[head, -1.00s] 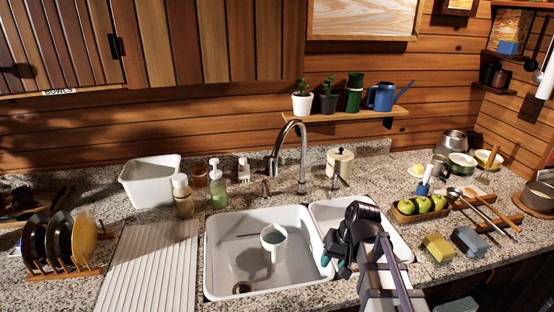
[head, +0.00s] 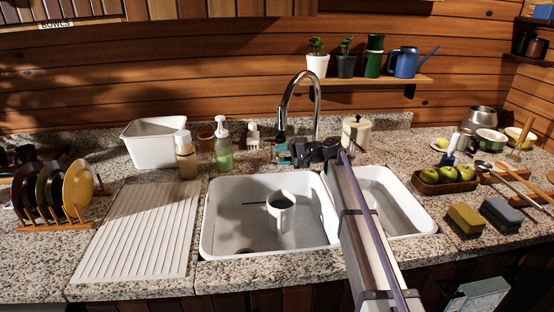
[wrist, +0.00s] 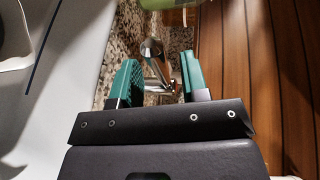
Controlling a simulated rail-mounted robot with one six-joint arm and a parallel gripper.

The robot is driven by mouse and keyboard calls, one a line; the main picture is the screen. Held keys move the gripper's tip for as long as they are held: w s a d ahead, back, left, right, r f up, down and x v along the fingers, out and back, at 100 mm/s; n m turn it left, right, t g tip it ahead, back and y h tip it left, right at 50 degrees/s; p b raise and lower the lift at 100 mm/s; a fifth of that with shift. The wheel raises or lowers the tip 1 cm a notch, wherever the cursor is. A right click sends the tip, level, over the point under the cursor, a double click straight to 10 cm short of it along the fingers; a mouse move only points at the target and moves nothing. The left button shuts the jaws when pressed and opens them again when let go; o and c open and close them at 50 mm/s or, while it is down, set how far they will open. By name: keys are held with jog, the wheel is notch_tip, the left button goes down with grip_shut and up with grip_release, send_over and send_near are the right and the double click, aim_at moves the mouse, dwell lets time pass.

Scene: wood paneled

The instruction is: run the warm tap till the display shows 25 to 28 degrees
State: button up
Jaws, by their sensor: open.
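The chrome tap (head: 317,100) arches up behind the sink, its spout over the basin's back edge. My gripper (head: 287,154) is at the tap's left side, low over the counter behind the basin. In the wrist view, its teal fingers (wrist: 157,80) stand apart with a chrome tap lever (wrist: 153,50) between them. I cannot tell whether either finger touches the lever. In the head view the gripper hides this lever. I cannot make out a display or reading, or whether water runs.
Soap bottles (head: 223,146) and a white tub (head: 155,145) stand left of the gripper. A lidded cream pot (head: 356,132) is to its right. Plants, a green container and a blue watering can (head: 405,63) sit on the shelf above. My arm crosses the right basin.

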jog(key=shift+x, duration=1)
jog(key=shift+c, duration=0.2)
grip_shut()
jog(key=shift+d, duration=0.15)
